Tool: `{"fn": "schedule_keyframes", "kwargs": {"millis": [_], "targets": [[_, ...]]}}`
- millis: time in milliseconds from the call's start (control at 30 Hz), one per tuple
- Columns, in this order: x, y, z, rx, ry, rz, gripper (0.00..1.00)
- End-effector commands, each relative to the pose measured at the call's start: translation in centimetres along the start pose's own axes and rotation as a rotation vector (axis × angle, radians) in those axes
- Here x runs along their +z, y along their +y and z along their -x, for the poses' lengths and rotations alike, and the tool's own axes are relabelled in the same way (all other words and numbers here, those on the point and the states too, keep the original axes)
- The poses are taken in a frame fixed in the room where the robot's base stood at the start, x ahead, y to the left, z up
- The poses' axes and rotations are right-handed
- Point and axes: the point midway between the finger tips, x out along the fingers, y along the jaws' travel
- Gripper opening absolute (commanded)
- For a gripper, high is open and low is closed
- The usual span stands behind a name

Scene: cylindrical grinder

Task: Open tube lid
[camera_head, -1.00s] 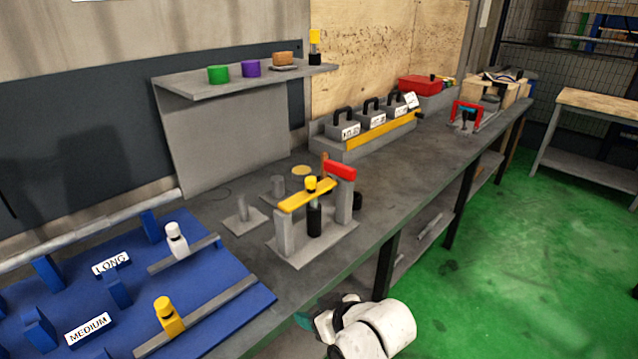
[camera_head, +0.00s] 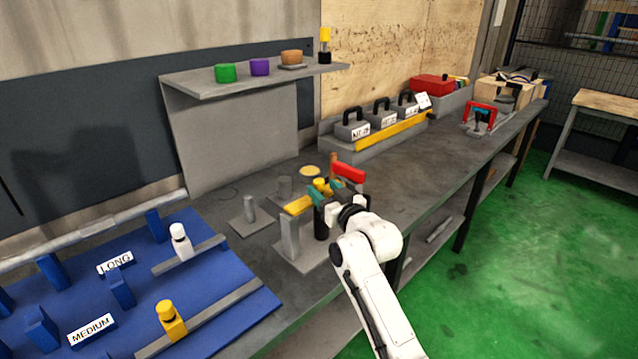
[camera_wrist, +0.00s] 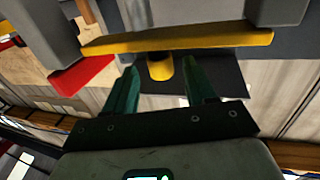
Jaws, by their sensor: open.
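A black tube (camera_head: 320,224) with a yellow lid (camera_head: 319,182) stands upright in a grey fixture (camera_head: 290,238), under or beside a yellow bar (camera_head: 297,206). A red handle (camera_head: 348,173) is on the fixture's right post. My gripper (camera_head: 325,192) is at the lid's height, its teal fingers spread. In the wrist view, the yellow lid (camera_wrist: 160,67) lies between the two fingertips (camera_wrist: 164,75), with gaps on both sides. The yellow bar (camera_wrist: 180,40) crosses just beyond the lid. The tube's body is largely hidden in the wrist view; my gripper hides part of the right post in the head view.
A blue board (camera_head: 215,295) with white and yellow pieces lies at the left. A small grey peg stand (camera_head: 249,215) is left of the fixture. A shelf (camera_head: 235,82) is behind. Boxes with black handles (camera_head: 381,115) stand at the back. The bench right of the fixture is clear.

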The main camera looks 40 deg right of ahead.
Motion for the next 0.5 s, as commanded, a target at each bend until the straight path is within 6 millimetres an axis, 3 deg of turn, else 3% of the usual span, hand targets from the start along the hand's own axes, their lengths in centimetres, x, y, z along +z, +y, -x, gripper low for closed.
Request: {"fn": "schedule_keyframes", "kwargs": {"millis": [200,500], "targets": [[-0.1,0.0,-2.6,0.000,0.000,0.000,0.55],[0.0,0.0,-3.6,0.000,0.000,-0.001,0.55]]}}
